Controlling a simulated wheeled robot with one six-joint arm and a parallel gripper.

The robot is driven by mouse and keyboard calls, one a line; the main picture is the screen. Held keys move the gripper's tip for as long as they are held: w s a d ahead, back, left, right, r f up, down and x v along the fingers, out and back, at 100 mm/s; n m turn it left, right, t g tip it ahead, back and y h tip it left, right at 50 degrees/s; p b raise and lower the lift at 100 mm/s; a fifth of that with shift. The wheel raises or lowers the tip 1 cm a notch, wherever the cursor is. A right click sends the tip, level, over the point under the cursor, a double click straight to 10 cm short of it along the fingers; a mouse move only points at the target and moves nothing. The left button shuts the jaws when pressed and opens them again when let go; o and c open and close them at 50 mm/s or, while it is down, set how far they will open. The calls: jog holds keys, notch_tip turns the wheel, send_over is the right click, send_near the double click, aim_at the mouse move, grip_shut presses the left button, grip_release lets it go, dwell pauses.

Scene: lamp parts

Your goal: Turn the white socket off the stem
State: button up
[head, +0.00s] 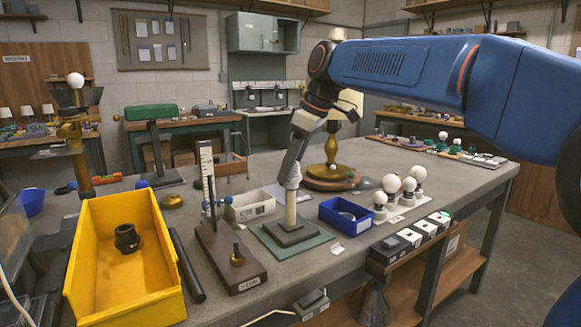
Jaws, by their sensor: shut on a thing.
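A pale cream stem (291,208) stands upright on a dark stepped base (289,234), which rests on a green mat (262,240) on the grey bench. The white socket (289,182) is at the top of the stem, at the tips of my gripper (291,170). My gripper comes down from above, slightly tilted, and is shut on the socket. The fingers hide part of the socket. The joint between socket and stem is too small to make out.
A yellow bin (95,240) holds a black part (127,238) at the left. A blue tray (345,215) is right of the mat. White bulbs (391,183) stand further right. A brass lamp stand (331,165) is behind. A brown block with a scale (207,170) is left.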

jog(key=n+g, duration=0.1)
jog(key=n, duration=0.3)
jog(key=shift+g, duration=0.3)
jog(key=n+g, duration=0.1)
jog(key=n, duration=0.3)
jog(key=shift+n+g, duration=0.8)
jog(key=shift+n, duration=0.7)
jog(key=shift+h, duration=0.3)
jog(key=n, duration=0.2)
jog(key=shift+n+g+h, duration=0.4)
jog(key=o, duration=0.5)
jog(key=shift+n, duration=0.3)
jog(key=shift+r, duration=0.1)
jog(key=c, duration=0.5)
